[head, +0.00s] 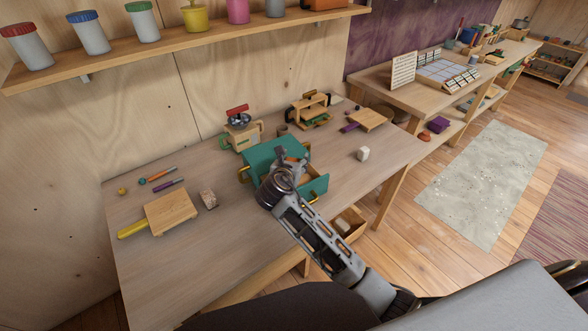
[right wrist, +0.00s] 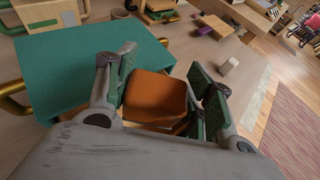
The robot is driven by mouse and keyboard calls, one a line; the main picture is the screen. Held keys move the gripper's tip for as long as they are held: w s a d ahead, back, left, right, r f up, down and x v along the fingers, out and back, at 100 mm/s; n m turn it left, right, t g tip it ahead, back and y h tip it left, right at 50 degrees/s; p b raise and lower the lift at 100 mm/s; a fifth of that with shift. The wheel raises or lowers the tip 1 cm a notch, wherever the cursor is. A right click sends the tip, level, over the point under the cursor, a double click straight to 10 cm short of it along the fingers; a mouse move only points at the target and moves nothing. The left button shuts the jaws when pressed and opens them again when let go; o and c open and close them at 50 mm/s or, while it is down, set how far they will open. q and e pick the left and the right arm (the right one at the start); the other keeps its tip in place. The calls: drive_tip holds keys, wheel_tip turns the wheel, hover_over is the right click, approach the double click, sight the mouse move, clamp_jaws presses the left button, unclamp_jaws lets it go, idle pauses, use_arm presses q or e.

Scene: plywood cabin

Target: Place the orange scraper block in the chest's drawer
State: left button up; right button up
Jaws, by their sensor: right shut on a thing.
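The teal chest (head: 258,152) with brass handles stands on the wooden table. Its drawer (head: 318,188) is pulled out toward the lower right, with a teal front and bare wooden inside partly showing. My right gripper (head: 289,160) is over the chest, close to the open drawer. In the right wrist view its two fingers (right wrist: 162,88) are shut on the orange scraper block (right wrist: 155,98), one on each side. The chest's teal top (right wrist: 80,62) lies to the left of the block there. The block is hard to make out in the head view. My left gripper is not in view.
A small whitish block (head: 363,154) stands right of the drawer. A wooden board (head: 170,212) and a speckled block (head: 208,199) lie on the left of the table. A wooden grinder (head: 241,134) stands behind the chest. The table's front left is clear.

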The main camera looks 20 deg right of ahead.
drive_tip(key=shift+f, duration=1.9)
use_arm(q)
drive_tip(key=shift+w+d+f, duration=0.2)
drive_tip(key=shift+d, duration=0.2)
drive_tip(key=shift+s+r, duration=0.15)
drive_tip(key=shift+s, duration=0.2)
use_arm(e)
drive_tip(key=shift+f, duration=0.2)
drive_tip(key=shift+f, duration=0.2)
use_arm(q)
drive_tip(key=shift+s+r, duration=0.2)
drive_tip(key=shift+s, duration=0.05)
use_arm(e)
drive_tip(key=shift+f, duration=0.15)
